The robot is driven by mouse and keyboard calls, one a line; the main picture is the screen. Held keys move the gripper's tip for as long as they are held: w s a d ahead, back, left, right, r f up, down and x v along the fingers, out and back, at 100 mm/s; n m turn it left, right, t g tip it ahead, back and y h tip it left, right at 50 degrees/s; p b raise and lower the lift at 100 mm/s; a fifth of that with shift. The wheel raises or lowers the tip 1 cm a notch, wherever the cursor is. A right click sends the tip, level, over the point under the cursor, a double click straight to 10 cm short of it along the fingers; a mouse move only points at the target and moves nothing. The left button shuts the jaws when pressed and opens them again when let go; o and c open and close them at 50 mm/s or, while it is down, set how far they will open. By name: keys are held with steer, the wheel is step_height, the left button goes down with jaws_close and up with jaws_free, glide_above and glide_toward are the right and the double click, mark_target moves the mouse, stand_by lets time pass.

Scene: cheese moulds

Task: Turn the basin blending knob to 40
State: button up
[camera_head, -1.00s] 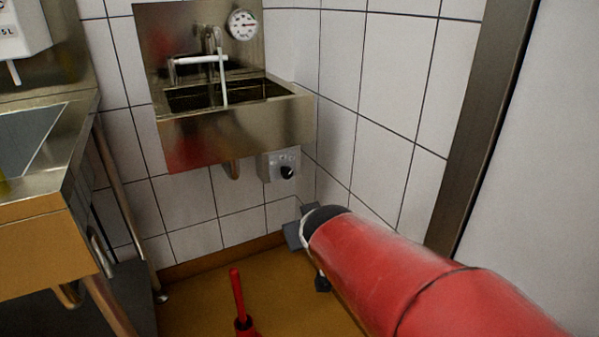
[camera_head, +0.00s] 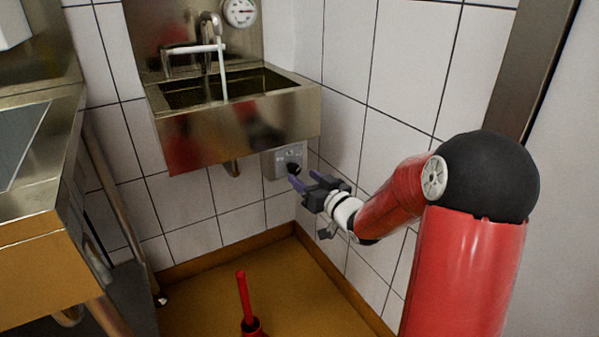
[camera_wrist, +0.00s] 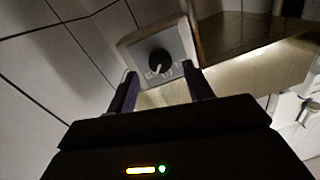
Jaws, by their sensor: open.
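The basin blending knob (camera_head: 293,168) is a round black knob on a grey box (camera_head: 279,160) on the tiled wall, under the right end of the steel basin (camera_head: 240,132). In the wrist view the knob (camera_wrist: 160,62) shows a pale pointer line toward its lower edge, with scale marks below it that are too small to read. My gripper (camera_head: 304,180) is open just in front of the box. In the wrist view its two purple fingers (camera_wrist: 163,84) stand apart, and the knob lies beyond the tips, between their lines. I see no contact with the knob.
A tap (camera_head: 212,48) runs water into the basin, and a round dial (camera_head: 240,11) hangs above it. A steel counter (camera_head: 55,215) stands at the left. A red-handled tool (camera_head: 244,297) stands on the floor. The right wall is close to my arm.

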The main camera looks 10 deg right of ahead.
mark_target(296, 172)
steer(key=shift+x, duration=1.95)
steer(key=c, duration=0.9)
